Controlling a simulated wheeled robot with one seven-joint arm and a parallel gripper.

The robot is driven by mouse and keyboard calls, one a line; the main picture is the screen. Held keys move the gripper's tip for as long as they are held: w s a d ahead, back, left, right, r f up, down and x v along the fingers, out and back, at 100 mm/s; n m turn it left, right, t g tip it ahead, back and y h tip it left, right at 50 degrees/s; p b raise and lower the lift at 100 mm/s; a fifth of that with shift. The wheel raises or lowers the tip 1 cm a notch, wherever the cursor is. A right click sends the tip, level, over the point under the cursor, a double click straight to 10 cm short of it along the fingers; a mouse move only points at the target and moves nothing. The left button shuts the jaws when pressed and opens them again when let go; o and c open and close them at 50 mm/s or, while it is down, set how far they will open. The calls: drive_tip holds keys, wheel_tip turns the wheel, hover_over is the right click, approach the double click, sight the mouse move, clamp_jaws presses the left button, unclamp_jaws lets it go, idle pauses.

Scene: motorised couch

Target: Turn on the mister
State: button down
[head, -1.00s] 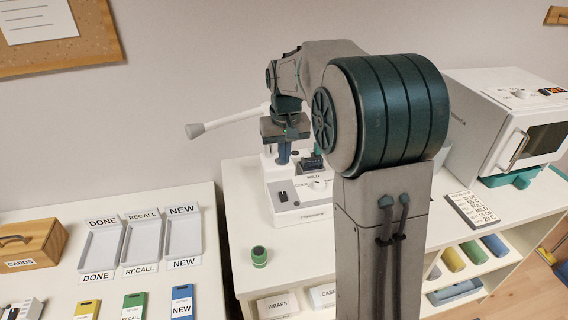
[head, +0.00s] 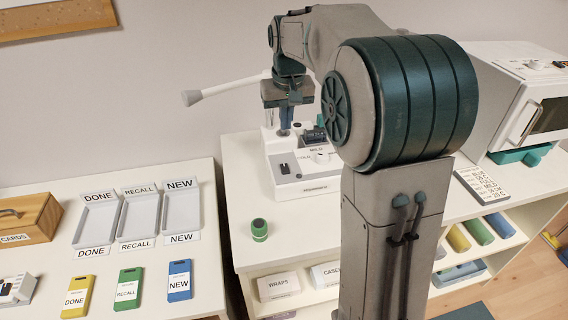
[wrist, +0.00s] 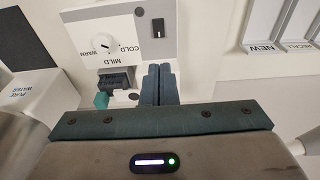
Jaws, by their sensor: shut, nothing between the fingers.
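The mister is a white machine (head: 303,187) on the right-hand white counter, with a long pale arm ending in a grey nozzle (head: 192,98) reaching left. Its top has a black rocker switch (head: 285,168) and a white dial (head: 321,157). In the wrist view, the switch (wrist: 158,28) and the dial (wrist: 102,42), marked COLD, MILD and WARM, show clearly. I cannot tell the switch's position. My gripper (head: 285,130) is shut and empty, pointing down above the back of the machine. In the wrist view, its fingertips (wrist: 159,70) appear below the switch, apart from it.
A dark block (wrist: 115,80) sits beside my fingers. A green-capped jar (head: 259,229) stands at the counter's front left. A white oven-like box (head: 515,105) is at right. Labelled trays (head: 97,222) and cards (head: 128,289) lie on the left table.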

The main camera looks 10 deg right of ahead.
sight(284, 165)
drive_tip(key=f, duration=0.4)
drive_tip(key=w+f+p, duration=0.1)
drive_tip(key=f, duration=0.4)
drive_tip(key=w+f, duration=0.1)
drive_tip(key=f, duration=0.3)
drive_tip(key=shift+w+f, duration=0.1)
drive_tip(key=shift+f, duration=0.25)
drive_tip(key=shift+p, duration=0.45)
drive_tip(key=shift+w+f+g+p, duration=0.15)
drive_tip(key=shift+g+p, duration=0.35)
drive_tip(key=shift+p, duration=0.15)
drive_tip(key=shift+f, duration=0.15)
